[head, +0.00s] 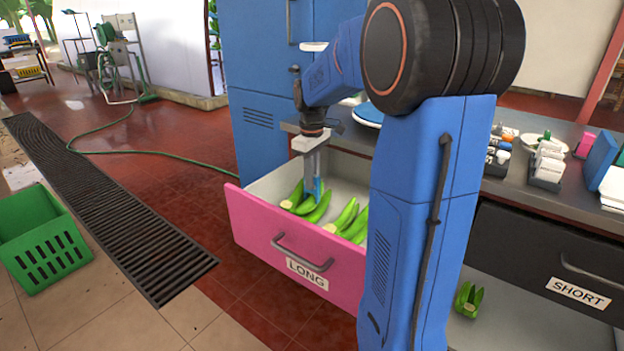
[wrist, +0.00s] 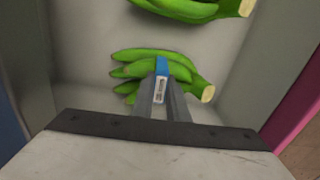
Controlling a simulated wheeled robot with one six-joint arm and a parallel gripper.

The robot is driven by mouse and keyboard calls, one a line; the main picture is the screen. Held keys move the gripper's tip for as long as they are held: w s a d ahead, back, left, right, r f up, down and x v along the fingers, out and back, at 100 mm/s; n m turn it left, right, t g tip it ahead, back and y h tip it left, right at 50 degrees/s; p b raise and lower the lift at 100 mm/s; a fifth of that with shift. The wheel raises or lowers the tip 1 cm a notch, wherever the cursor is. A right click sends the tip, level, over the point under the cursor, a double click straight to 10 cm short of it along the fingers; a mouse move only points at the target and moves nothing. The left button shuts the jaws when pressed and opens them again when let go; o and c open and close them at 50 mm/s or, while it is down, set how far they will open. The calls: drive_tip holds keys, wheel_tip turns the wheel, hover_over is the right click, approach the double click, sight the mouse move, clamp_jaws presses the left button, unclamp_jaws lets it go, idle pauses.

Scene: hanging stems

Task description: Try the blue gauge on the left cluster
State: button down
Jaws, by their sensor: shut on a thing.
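My gripper (head: 313,178) points down into the open pink drawer (head: 255,226) labelled LONG. It is shut on the blue gauge (head: 318,190), which also shows between the fingertips in the wrist view (wrist: 162,67). The left cluster (head: 301,203) of green bananas lies on the drawer floor under the gripper. In the wrist view the gauge overlaps the middle of this cluster (wrist: 130,56), its cut stem end to the right. I cannot tell whether gauge and fruit touch. A second green cluster (head: 352,222) lies to the right, and at the top of the wrist view (wrist: 195,7).
The drawer walls stand close around the gripper. A black drawer (head: 520,250) labelled SHORT is at the right, with a small green cluster (head: 468,299) below it. The counter (head: 540,190) holds small boxes. A green crate (head: 45,240) stands on the floor at left.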

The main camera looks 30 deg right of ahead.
drive_tip(key=shift+r, duration=0.1)
drive_tip(key=shift+r, duration=4.2)
